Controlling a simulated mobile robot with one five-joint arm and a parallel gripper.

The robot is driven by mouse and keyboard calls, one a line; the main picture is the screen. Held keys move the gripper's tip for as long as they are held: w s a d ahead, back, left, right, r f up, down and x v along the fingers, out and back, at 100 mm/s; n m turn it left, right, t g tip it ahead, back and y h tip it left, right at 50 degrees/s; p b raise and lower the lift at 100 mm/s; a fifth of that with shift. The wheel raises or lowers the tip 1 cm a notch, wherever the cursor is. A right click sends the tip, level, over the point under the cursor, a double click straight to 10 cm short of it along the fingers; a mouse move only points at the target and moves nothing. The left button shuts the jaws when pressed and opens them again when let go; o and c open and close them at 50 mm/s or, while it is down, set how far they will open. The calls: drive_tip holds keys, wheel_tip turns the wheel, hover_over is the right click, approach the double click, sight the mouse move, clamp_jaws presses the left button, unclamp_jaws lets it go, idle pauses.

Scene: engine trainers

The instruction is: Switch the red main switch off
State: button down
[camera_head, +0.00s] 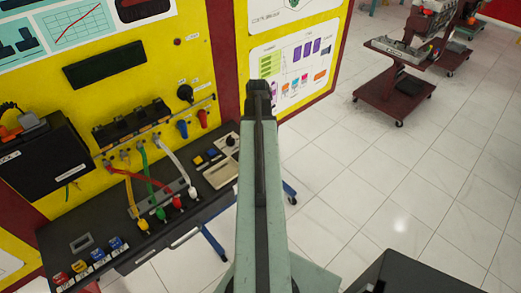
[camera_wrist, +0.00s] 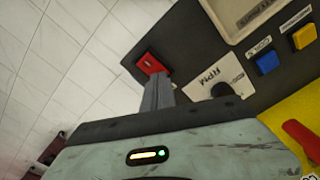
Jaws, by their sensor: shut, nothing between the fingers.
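The red main switch (camera_wrist: 150,63) shows in the wrist view as a small red block near the edge of the dark desk panel. My gripper (camera_wrist: 158,80) is shut and empty. Its grey fingertips reach up to the lower edge of the red switch in that view and cover part of it; I cannot tell whether they touch it. In the head view I cannot make out the red switch, and my arm stands across that end of the desk.
Beside the switch are a black knob (camera_wrist: 222,90) on a white RPM plate, a blue button (camera_wrist: 267,62) and a yellow button (camera_wrist: 303,37). The yellow board (camera_head: 215,65) rises behind the desk. Cables with coloured plugs (camera_head: 160,213) lie left. Tiled floor (camera_head: 400,180) is open right.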

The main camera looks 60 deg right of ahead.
wheel_tip(320, 180, up, 6)
drive_tip(key=p, duration=0.5)
idle(0.4)
